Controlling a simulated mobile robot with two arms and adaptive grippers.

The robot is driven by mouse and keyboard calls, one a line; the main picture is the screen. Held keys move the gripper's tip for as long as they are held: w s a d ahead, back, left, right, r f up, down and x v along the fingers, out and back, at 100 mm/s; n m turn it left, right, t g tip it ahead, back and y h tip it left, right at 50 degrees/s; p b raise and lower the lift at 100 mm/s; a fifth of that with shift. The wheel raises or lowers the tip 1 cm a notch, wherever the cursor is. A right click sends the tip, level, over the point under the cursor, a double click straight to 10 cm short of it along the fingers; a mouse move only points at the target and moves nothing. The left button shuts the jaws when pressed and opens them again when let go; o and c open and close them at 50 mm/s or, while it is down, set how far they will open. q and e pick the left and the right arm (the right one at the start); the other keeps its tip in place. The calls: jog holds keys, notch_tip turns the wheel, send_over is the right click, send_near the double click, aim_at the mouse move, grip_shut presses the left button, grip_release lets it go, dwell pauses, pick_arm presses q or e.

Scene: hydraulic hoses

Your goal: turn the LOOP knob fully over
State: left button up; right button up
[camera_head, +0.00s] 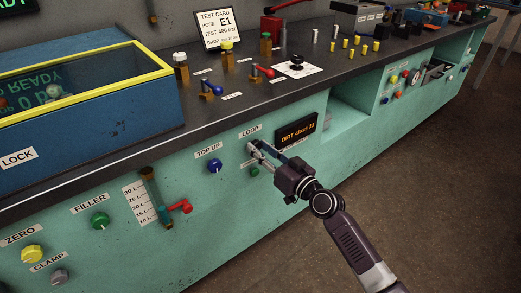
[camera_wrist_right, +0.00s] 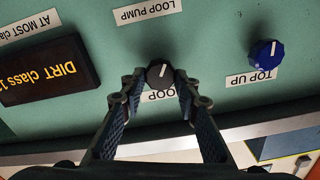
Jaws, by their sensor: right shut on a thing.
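The LOOP knob (camera_wrist_right: 159,75) is a small dark round knob with a white pointer line. In the wrist view the line points up and slightly right, and part of the LOOP label (camera_wrist_right: 158,96) shows beside the knob. My right gripper (camera_head: 256,149) reaches the teal panel just below the LOOP label (camera_head: 251,130). In the wrist view its fingertips (camera_wrist_right: 159,79) are shut on the LOOP knob, one on each side. In the head view the gripper hides most or all of the knob. My left gripper is not in view.
The blue TOP UP knob (camera_head: 214,166) is left of the gripper in the head view. A green knob (camera_head: 254,171) sits just below the fingers. The DIRT display (camera_head: 296,130) is to the right. The dark bench top (camera_head: 215,122) overhangs above.

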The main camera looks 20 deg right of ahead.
jog(key=m, duration=0.3)
jog(key=shift+m, duration=0.4)
jog(key=m, duration=0.2)
jog(key=shift+d+m, duration=0.1)
jog(key=shift+m, duration=0.2)
jog(key=m, duration=0.2)
jog(key=shift+f+m+p, duration=0.1)
jog(key=shift+m+p, duration=0.2)
jog(key=shift+p, duration=0.05)
jog(key=shift+m, duration=1.2)
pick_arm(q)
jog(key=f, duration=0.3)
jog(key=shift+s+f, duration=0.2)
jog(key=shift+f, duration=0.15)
pick_arm(e)
jog(key=shift+f+m, duration=0.1)
jog(key=shift+m, duration=0.2)
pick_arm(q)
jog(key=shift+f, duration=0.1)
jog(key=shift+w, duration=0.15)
